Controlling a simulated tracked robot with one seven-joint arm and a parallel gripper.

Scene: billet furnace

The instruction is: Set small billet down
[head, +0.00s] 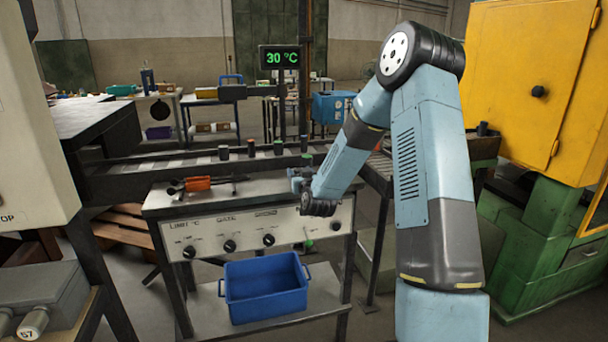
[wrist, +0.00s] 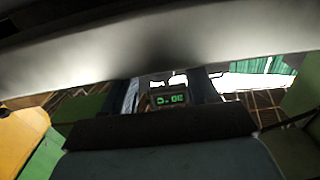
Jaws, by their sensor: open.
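I cannot tell which is the small billet. My gripper (head: 297,180) is open, low over the right end of the bench, in front of the conveyor. It is small and partly hidden by my wrist, and I make out no billet in it. The wrist view shows no clear billet.
A control bench (head: 262,193) carries an orange-handled tool (head: 197,184) at its left. A blue bin (head: 264,288) sits on its lower shelf. A display (head: 280,57) reading 30 °C rises behind. A yellow cabinet (head: 530,85) stands at the right. The bench's middle top is clear.

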